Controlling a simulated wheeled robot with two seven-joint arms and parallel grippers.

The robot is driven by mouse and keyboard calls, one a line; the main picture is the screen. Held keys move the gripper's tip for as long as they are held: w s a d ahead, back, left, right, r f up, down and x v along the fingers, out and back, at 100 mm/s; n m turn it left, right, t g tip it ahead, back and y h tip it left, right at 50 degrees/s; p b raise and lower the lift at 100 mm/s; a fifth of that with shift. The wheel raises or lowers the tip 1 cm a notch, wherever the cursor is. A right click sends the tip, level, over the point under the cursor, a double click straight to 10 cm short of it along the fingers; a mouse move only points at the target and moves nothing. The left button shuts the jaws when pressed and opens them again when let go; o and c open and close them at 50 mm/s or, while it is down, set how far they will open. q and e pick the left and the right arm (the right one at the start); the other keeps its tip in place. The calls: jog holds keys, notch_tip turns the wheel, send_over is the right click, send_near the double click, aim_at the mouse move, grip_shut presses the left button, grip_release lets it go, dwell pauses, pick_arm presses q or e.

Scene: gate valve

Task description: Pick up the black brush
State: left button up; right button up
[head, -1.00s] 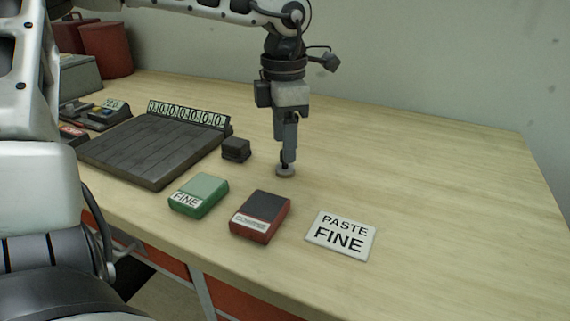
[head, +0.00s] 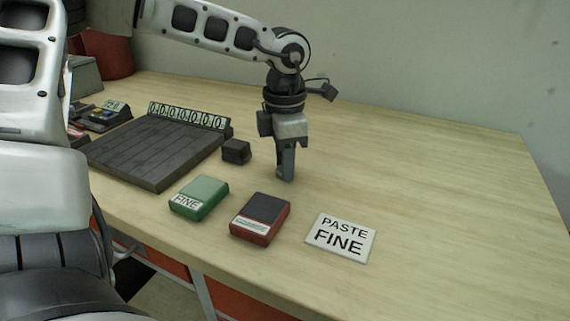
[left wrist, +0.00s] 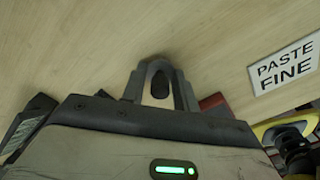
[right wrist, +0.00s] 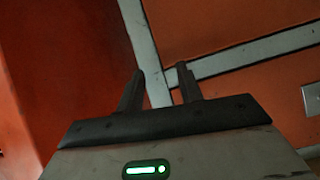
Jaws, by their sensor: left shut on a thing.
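My left gripper (head: 285,174) points straight down at the bench top, behind the red box. Its fingers are shut on a small dark thing, which I take to be the black brush; in the left wrist view its dark end (left wrist: 160,86) shows between the fingers (left wrist: 160,78). In the head view the fingers hide nearly all of it, and I cannot tell whether it touches the bench. My right gripper (right wrist: 160,88) is open and empty in the right wrist view, in front of orange panels; it is out of the head view.
A green box marked FINE (head: 199,198), a red box with a dark top (head: 261,219) and a PASTE FINE card (head: 341,238) lie in front. A small dark block (head: 236,151) and a slatted dark tray (head: 150,158) are to the left. The bench (head: 430,160) is clear to the right.

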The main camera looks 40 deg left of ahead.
pick_arm(q)
jog(key=shift+r, duration=0.1)
jog(key=shift+r, duration=0.5)
notch_tip(320, 180, up, 2)
jog(key=shift+r, duration=0.15)
jog(key=s+d+r+b, duration=0.1)
jog(key=s+d+r, duration=0.3)
jog(key=s+r, duration=0.5)
jog(key=shift+s+r, duration=0.3)
jog(key=shift+s, duration=1.95)
jog(key=shift+o, duration=0.4)
